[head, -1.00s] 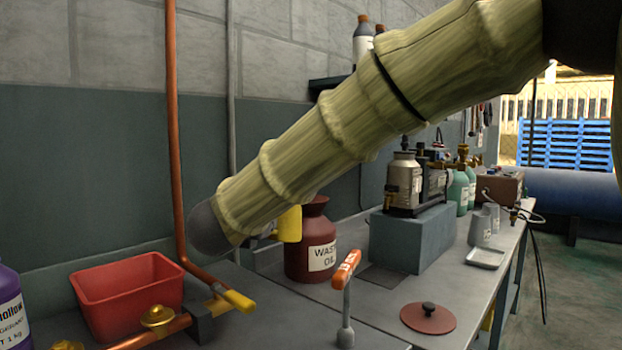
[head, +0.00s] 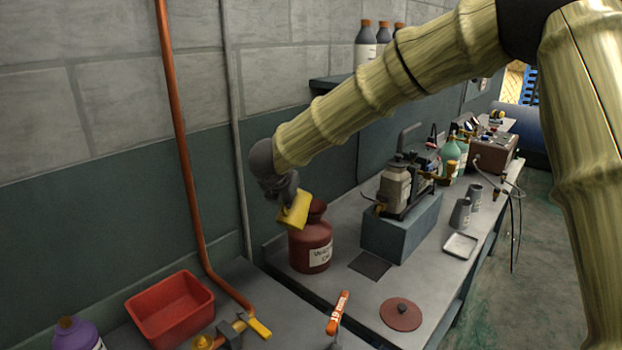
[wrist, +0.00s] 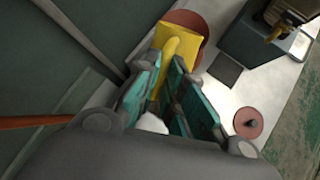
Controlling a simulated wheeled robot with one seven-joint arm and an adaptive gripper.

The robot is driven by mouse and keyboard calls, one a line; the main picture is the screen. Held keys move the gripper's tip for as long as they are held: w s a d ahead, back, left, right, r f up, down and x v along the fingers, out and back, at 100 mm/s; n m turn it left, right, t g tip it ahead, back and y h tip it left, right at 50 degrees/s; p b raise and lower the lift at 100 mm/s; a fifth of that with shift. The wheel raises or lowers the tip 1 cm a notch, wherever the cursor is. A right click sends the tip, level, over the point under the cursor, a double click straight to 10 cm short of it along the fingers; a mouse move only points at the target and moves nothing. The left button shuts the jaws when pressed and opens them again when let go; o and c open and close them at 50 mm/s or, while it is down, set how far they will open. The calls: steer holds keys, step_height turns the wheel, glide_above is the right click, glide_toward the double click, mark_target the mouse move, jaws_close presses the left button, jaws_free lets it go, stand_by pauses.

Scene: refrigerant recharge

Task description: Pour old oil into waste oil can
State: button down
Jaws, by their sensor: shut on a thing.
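The dark red waste oil can (head: 311,254), with a white label, stands upright on the bench by the wall; in the wrist view part of it (wrist: 203,58) shows behind the yellow vessel. My gripper (head: 282,200) is shut on the handle of the yellow vessel (head: 295,212). The vessel is tilted beside and slightly above the can's mouth, overlapping it in the head view. In the wrist view my fingers (wrist: 168,72) close around the yellow handle below the vessel (wrist: 188,42). The vessel's inside is hidden and no oil stream shows.
A red-brown lid with a knob (head: 401,312) lies on the bench in front of the can. A grey block (head: 398,232) carrying a pump stands to its right. An orange-handled valve (head: 338,310), a red bin (head: 170,308) and a copper pipe (head: 180,150) are nearer or left.

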steer(key=p, duration=0.1)
steer(key=r+p, duration=0.1)
steer(key=shift+w+d+r+g+p, duration=0.15)
steer(key=shift+w+r+g+p, duration=0.05)
steer(key=shift+r+g+p, duration=0.1)
steer(key=p, duration=0.3)
steer(key=w+r+g+y+p, duration=0.1)
steer(key=p, duration=0.2)
steer(key=shift+d, duration=0.25)
steer(key=p, duration=0.3)
steer(key=shift+w+d+r+g+p, duration=0.1)
steer(key=shift+g+p, duration=0.2)
steer(key=shift+g, duration=0.1)
steer(key=p, duration=0.1)
steer(key=w+f+p, duration=0.1)
steer(key=p, duration=0.1)
steer(key=shift+d+g+y, duration=0.25)
steer(key=shift+g+y, duration=0.15)
steer(key=shift+m+p, duration=0.3)
steer(key=shift+w+d+g+p, duration=0.15)
steer(key=shift+g+p, duration=0.15)
steer(key=shift+p, duration=0.2)
